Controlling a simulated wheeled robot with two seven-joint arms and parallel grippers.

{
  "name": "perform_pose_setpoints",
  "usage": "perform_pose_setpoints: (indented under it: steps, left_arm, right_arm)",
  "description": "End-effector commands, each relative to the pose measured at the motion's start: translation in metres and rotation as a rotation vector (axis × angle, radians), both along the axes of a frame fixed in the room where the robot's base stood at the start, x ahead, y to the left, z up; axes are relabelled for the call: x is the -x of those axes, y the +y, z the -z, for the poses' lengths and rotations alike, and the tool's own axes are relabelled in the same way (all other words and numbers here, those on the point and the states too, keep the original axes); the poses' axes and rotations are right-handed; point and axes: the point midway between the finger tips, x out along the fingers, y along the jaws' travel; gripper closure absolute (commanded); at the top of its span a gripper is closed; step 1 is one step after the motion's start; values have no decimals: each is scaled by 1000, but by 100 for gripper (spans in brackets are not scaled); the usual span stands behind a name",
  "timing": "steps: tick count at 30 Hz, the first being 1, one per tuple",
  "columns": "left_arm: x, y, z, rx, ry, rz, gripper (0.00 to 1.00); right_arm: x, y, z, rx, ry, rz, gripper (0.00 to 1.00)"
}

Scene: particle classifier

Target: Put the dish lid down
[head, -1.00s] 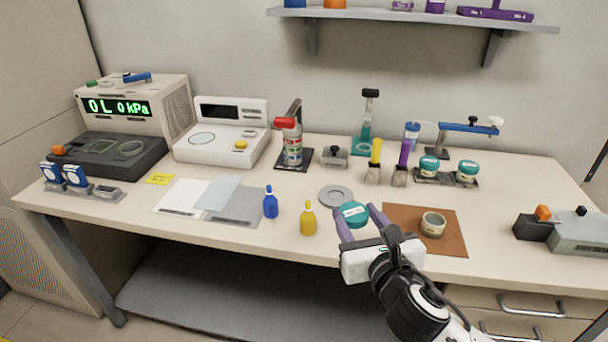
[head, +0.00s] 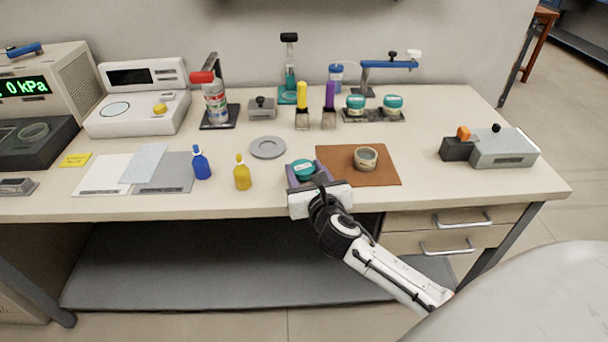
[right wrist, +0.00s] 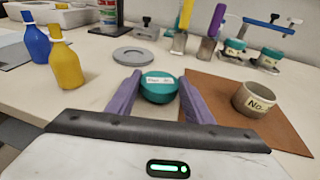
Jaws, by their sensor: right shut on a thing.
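The teal dish lid (head: 303,169) with a white label is between the purple fingers of my right gripper (head: 304,173), which is shut on it. The lid is at the table's front, just left of the brown mat (head: 335,178). The right wrist view shows the lid (right wrist: 158,87) level between the fingertips; whether it touches the table I cannot tell. The open dish (head: 366,158) stands uncovered on the mat, right of the gripper, with a label visible in the right wrist view (right wrist: 254,100). A grey round plate (head: 268,147) lies behind and left of the lid, empty. My left gripper is not in view.
A yellow bottle (head: 242,173) and a blue bottle (head: 201,163) stand to the left. Two teal-lidded jars (head: 392,105) stand in a holder at the back. A grey box device (head: 502,148) is at the right. Bare table lies between the plate and the mat.

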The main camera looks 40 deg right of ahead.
Motion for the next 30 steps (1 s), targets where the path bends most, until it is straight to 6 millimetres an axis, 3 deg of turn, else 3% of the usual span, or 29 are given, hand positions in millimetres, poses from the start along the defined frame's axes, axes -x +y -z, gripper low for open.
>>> perform_pose_setpoints:
  steps: [11,12,15,26,30]
  left_arm:
    - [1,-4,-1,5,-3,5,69]
    - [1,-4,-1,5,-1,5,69]
    - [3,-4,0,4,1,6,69]
    - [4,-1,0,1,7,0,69]
    - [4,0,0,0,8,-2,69]
  right_arm:
    - [0,0,8,1,-1,0,75]
    - [0,0,8,1,-1,0,52]
    - [0,0,8,1,-1,0,35]
    - [0,0,3,0,-2,0,35]
    - [17,7,1,0,1,-3,35]
